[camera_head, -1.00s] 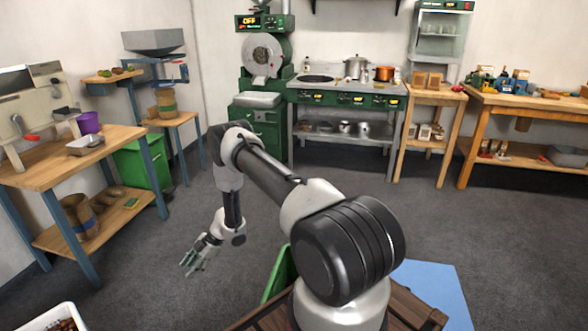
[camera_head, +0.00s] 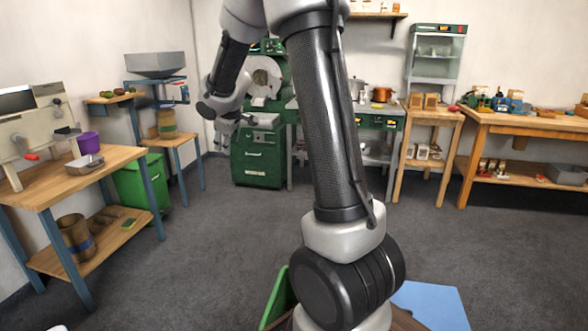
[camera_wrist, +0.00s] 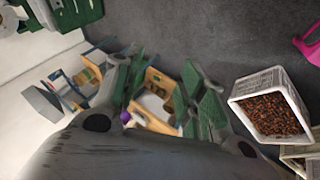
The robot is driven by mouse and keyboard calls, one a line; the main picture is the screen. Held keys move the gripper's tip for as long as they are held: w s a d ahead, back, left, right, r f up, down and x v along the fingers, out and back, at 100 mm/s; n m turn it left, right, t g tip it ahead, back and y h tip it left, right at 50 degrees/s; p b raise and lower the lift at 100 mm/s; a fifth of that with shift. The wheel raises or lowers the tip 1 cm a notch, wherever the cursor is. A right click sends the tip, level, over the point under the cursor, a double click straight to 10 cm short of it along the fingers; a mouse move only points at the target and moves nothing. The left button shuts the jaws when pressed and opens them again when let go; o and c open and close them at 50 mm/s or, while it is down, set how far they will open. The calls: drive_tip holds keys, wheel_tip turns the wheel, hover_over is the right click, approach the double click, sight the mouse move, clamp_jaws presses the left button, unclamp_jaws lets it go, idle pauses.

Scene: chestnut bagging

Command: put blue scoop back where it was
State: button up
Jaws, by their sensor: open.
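I cannot pick out a blue scoop for certain in either view. A purple cup (camera_head: 88,142) and a metal pan (camera_head: 84,165) stand on the left wooden bench (camera_head: 58,188). The purple cup also shows small between the fingers in the wrist view (camera_wrist: 125,117), far off.
A white crate of chestnuts (camera_wrist: 239,98) is on the floor at the right of the wrist view. Part of a pink object (camera_wrist: 307,45) lies above it. A green bin (camera_head: 130,185) stands beside the left bench. The right workbench (camera_head: 540,125) holds several small items. The middle floor is clear.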

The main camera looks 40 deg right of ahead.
drive_tip(key=s+r+m+g, duration=0.1)
drive_tip(key=s+r+m, duration=0.25)
drive_tip(key=s, duration=0.95)
drive_tip(key=s+r+m+g, duration=0.15)
drive_tip(key=s+r, duration=0.25)
drive_tip(key=s, duration=1)
drive_tip(key=s+a+f+m+y, duration=0.2)
drive_tip(key=s+a, duration=0.2)
drive_tip(key=s, duration=0.7)
drive_tip(key=shift+s+a+f, duration=0.2)
drive_tip(key=shift+s, duration=0.1)
drive_tip(key=shift+s+g, duration=0.1)
drive_tip(key=shift+g, duration=0.15)
